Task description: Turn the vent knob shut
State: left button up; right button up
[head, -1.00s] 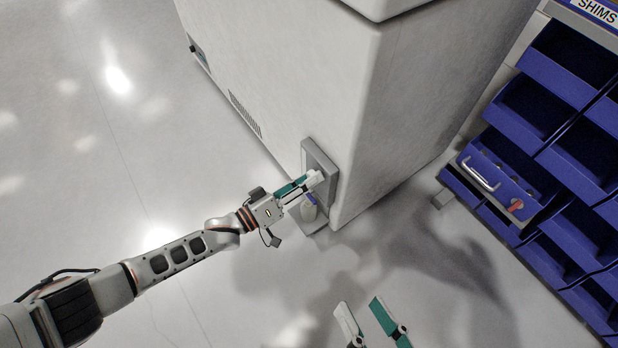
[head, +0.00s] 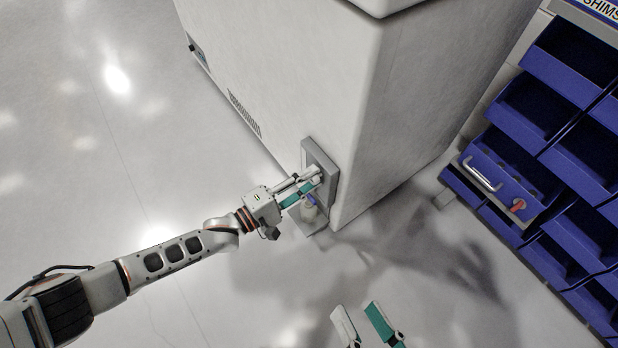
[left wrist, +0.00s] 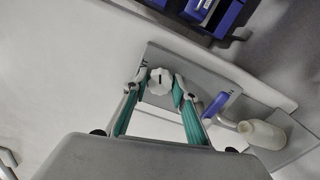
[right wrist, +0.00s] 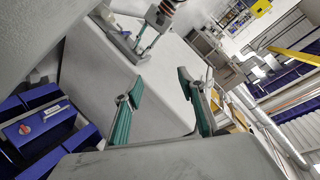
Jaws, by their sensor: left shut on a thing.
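The vent knob (left wrist: 160,80) is white with a dark line across its face. It sits on a grey plate (left wrist: 190,68) on the side of the big pale cabinet (head: 290,75). My left gripper (head: 314,178) reaches this plate, and its fingers hide most of the knob in the head view. In the left wrist view the fingertips of my left gripper (left wrist: 160,76) are on either side of the knob, shut on it. My right gripper (head: 355,306) is open and empty, low in the head view and apart from the cabinet.
The floor (head: 100,200) at the left is clear.

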pick_arm(q)
jog(key=n, duration=0.4)
jog(key=shift+s+f+n+b, duration=0.1)
jog(key=shift+f+n+b, duration=0.05)
jog(key=shift+n+b, duration=0.15)
jog(key=n, duration=0.2)
jog(key=shift+n, duration=0.4)
jog(key=shift+n+b, duration=0.45)
jog(key=shift+n, duration=2.05)
pick_arm(e)
jog(key=shift+s+a+m, duration=0.1)
jog(key=shift+a+m, duration=0.5)
jog(key=shift+m, duration=0.5)
pick_arm(q)
jog(key=o, duration=1.1)
jog(key=v, duration=1.2)
